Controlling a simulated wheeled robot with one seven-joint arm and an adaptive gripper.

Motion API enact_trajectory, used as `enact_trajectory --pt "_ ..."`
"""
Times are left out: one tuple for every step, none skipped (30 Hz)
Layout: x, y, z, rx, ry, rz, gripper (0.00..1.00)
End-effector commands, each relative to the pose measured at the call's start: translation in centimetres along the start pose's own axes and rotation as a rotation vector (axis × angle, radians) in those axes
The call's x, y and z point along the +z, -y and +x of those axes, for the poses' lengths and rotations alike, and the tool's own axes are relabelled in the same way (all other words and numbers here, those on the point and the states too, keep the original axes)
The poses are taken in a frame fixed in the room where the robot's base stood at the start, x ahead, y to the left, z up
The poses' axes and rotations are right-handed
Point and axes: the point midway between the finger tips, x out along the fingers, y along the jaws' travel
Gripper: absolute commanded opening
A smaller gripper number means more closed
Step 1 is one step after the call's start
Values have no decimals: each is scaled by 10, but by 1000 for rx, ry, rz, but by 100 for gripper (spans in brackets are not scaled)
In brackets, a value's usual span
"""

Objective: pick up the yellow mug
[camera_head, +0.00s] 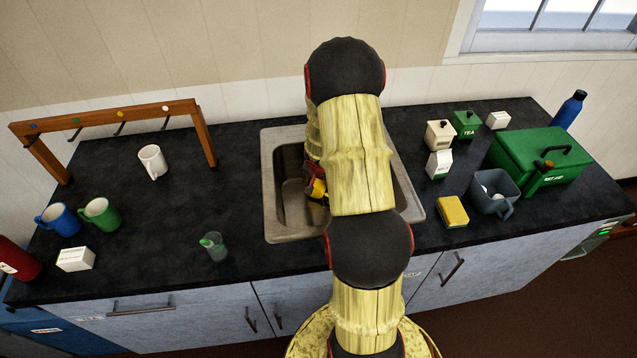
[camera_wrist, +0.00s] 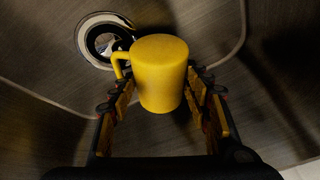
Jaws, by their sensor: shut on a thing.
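The yellow mug (camera_wrist: 160,76) is between the two fingers of my gripper (camera_wrist: 161,95) in the wrist view. The fingers are shut on its sides, and its handle points left. The sink's drain shows behind it. In the head view a small yellow part of the mug (camera_head: 319,188) shows over the sink (camera_head: 275,218), beside my arm. My arm hides most of the mug and the gripper there. I cannot tell whether the mug touches the sink floor.
A sponge (camera_head: 452,211), a grey container (camera_head: 491,198) and a green bin (camera_head: 536,158) are on the right.

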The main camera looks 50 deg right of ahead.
Motion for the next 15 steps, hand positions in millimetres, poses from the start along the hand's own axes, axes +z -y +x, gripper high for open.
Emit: enact_trajectory --pt "-4 2 -9 -1 -2 1 10" --pt "-6 2 -12 -1 -2 1 10" --pt "-8 3 -18 -1 -2 2 10" --pt "-11 4 -24 -2 -3 1 10" --pt "-12 3 -30 -2 -3 3 10" --pt "-12 -3 -41 -1 -4 3 10" --pt "-11 -8 -50 -1 -4 4 10" --pt "-11 -12 -59 -1 -4 4 10" --pt "-11 -17 -70 0 -3 4 10" --pt "-11 -21 -79 -1 -4 4 10" --pt "-10 -25 -88 -1 -3 4 10" --pt "-10 -30 -98 -1 -4 5 10" --pt "-8 -35 -104 -1 -4 4 10" --pt "-4 -42 -107 0 -3 5 10" --pt "0 -49 -112 0 -2 4 10"
